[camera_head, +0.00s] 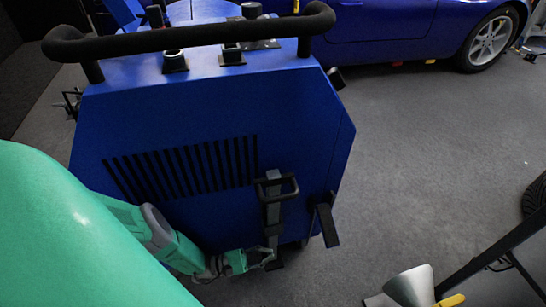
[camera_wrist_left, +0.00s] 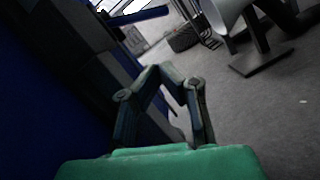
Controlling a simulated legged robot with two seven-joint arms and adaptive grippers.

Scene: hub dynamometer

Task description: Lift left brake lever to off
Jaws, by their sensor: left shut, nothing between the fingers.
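The blue dynamometer cabinet (camera_head: 210,110) stands in front of me. A grey upright bar with a black loop handle (camera_head: 289,186) is mounted low on its front. A flat black pedal-like lever (camera_head: 328,225) sticks out at its lower right corner. I cannot tell for certain which part is the left brake lever. My left gripper (camera_head: 270,257) is shut and empty, low by the cabinet's bottom edge, below the loop handle and left of the black lever. Contact with the bar's foot is unclear. The left wrist view shows its fingers (camera_wrist_left: 168,75) bent together. My right gripper is out of view.
A thick black push bar (camera_head: 190,40) tops the cabinet. A blue car (camera_head: 400,30) stands behind. A grey cone-shaped object (camera_head: 410,285) and a dark stand are at the lower right. Grey floor (camera_head: 420,160) is clear to the right of the cabinet.

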